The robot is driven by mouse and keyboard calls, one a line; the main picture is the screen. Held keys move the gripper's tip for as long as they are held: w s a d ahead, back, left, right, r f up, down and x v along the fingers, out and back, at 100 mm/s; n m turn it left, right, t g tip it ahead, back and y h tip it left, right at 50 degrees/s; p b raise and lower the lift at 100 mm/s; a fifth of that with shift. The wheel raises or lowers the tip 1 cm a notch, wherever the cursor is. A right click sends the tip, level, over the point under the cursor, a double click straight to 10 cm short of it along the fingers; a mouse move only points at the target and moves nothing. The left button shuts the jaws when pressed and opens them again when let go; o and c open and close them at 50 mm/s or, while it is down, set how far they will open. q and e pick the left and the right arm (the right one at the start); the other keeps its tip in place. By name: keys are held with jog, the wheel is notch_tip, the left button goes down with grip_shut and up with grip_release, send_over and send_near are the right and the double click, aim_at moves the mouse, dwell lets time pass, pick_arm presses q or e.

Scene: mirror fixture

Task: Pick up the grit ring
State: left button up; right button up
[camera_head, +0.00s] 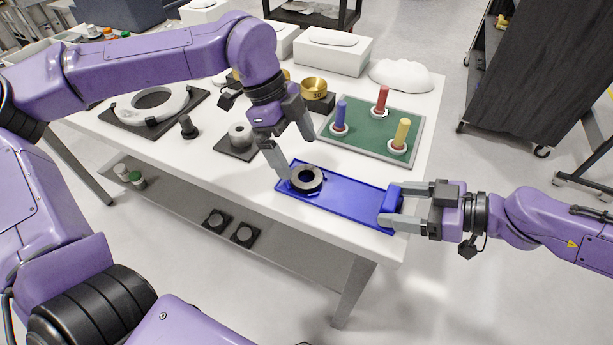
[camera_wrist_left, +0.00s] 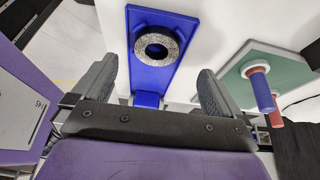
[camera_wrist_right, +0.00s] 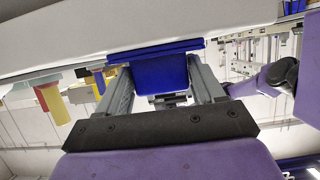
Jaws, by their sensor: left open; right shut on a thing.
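The grit ring (camera_head: 308,188), a dark ring with a grey speckled face in the left wrist view (camera_wrist_left: 158,31), lies flat at the left end of a blue tray (camera_head: 350,197). My left gripper (camera_head: 298,160) is open and empty, tilted downward just above and behind the ring; its fingers stand apart on either side in the left wrist view (camera_wrist_left: 158,68). I cannot tell whether a finger touches the ring or tray. My right gripper (camera_head: 391,206) is shut on the tray's raised blue end block, which also fills the right wrist view (camera_wrist_right: 160,73).
A green board (camera_head: 365,137) with blue, red and yellow pegs stands behind the tray. The tray lies near the table's front edge.

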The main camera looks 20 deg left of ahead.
aim_at(308, 181)
pick_arm(q)
jog(key=x, duration=0.5)
jog(key=shift+s+a+f, duration=0.15)
jog(key=shift+s+f, duration=0.05)
jog(key=shift+s, duration=0.05)
jog(key=c, duration=1.4)
pick_arm(e)
jog(key=o, duration=1.1)
pick_arm(q)
notch_tip(308, 181, up, 10)
pick_arm(e)
jog(key=shift+o, duration=0.2)
jog(key=v, duration=1.2)
